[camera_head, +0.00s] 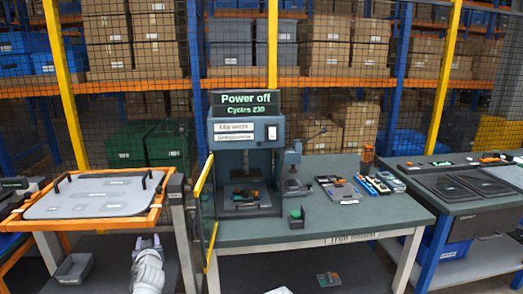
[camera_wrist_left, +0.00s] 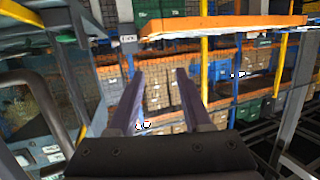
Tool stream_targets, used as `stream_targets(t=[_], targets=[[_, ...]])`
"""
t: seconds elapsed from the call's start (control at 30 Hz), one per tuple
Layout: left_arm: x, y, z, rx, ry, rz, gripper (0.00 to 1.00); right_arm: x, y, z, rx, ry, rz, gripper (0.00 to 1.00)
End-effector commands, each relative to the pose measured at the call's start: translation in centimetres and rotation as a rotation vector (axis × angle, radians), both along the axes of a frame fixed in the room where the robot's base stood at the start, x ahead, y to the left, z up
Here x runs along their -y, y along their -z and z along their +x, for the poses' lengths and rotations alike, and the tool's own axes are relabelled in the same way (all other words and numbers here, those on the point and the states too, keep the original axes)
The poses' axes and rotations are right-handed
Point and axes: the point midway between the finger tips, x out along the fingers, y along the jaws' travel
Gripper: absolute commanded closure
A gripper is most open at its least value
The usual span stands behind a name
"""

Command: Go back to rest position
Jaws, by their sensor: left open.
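My left gripper (camera_head: 147,242) shows at the lower left of the head view, in front of the gap between the orange-framed table and the green-topped bench. It is well below the table tops and apart from them. In the left wrist view my left gripper (camera_wrist_left: 156,82) has its two dark fingers spread, with nothing between them. Beyond the fingers that view shows shelves with boxes. My right gripper does not show.
The green-topped bench (camera_head: 330,224) carries a press (camera_head: 245,160) reading "Power off", with tools and small parts. The orange-framed table (camera_head: 95,212) stands left, with a grey bin (camera_head: 75,268) on its lower shelf. A dark workstation (camera_head: 470,200) stands right. Mesh fencing and loaded racks close the back.

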Motion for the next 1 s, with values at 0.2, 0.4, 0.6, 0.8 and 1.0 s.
stream_targets(t=[0.2,0.4,0.6,0.8,1.0], targets=[[5.2,9.5,-5.8,-0.488,-0.038,-0.126,0.50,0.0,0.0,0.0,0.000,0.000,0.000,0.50],[12.7,15.2,-13.0,-0.919,0.118,-0.222,0.50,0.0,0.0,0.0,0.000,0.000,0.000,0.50],[19.4,17.1,-20.0,-1.251,0.357,-0.289,0.50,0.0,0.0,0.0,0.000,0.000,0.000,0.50],[25.0,14.2,-22.5,-1.343,0.457,-0.160,0.50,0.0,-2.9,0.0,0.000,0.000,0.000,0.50],[28.8,12.4,-24.9,-1.405,0.524,-0.051,0.50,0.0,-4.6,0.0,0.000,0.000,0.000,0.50]])
